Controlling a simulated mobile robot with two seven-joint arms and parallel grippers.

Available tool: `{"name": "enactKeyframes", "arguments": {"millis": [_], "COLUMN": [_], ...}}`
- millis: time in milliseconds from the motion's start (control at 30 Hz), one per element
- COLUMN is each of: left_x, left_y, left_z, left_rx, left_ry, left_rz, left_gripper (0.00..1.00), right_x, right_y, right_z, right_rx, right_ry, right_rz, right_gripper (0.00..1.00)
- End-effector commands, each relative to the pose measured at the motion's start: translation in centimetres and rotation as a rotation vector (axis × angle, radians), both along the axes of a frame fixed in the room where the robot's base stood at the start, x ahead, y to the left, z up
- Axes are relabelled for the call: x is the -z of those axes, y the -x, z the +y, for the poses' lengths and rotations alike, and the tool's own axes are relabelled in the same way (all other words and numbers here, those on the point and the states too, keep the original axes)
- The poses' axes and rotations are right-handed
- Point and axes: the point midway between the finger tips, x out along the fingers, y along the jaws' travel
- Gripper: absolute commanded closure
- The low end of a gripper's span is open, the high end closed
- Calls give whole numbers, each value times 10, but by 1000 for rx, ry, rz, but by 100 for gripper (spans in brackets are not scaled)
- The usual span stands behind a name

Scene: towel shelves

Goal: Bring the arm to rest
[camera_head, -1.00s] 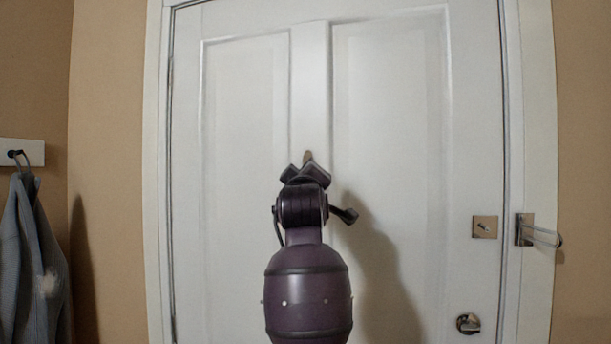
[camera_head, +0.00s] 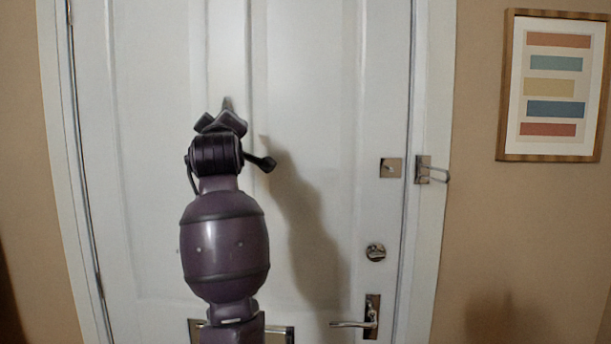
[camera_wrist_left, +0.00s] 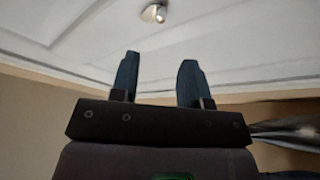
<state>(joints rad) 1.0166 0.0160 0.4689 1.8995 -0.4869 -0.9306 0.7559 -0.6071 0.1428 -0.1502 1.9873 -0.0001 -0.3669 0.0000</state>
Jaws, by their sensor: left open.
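One raised purple arm of mine stands in front of the white door in the head view, coming up from the bottom edge left of centre. Its dark gripper, my left gripper (camera_head: 225,112), is at the top of the arm, with its fingers upward. In the left wrist view the left gripper (camera_wrist_left: 158,62) is open, with two dark blue fingers apart and nothing between them. My right gripper does not show in either view.
The white door (camera_head: 300,70) fills the middle behind the arm. At its right are a lever handle (camera_head: 368,318), a round lock (camera_head: 376,252) and a metal latch (camera_head: 425,170). A mail slot (camera_head: 278,334) is low down. A framed striped picture (camera_head: 553,88) hangs right.

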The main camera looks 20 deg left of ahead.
Motion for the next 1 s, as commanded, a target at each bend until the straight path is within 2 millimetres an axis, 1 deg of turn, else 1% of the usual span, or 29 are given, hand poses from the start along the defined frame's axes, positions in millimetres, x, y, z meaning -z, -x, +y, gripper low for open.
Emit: {"name": "enactKeyframes", "arguments": {"millis": [167,300,367,433,467,500,667,767,867,967,1000], "left_x": [-1,-12,-20,-32,-36,-34,-5,20,53,95,114], "left_y": [0,3,4,7,8,8,2,-2,-6,-8,-8], "left_z": [0,-4,-12,-27,-33,-41,-60,-68,-75,-82,-84], "left_rx": [-12,-24,-20,-12,-9,-6,8,18,35,59,71], "left_ry": [-39,-148,-211,-294,-331,-381,-523,-590,-652,-718,-741], "left_rz": [11,-1,-22,-52,-65,-70,-55,-33,-3,39,58], "left_gripper": [58,58,58,58,58,58,58,58,58,58,58], "right_x": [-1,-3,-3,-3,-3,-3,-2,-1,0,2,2], "right_y": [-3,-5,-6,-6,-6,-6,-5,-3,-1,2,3], "right_z": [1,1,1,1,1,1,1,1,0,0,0], "right_rx": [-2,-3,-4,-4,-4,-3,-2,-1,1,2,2], "right_ry": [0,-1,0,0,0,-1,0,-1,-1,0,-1], "right_rz": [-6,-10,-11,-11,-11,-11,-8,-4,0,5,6], "right_gripper": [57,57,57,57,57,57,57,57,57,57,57]}}
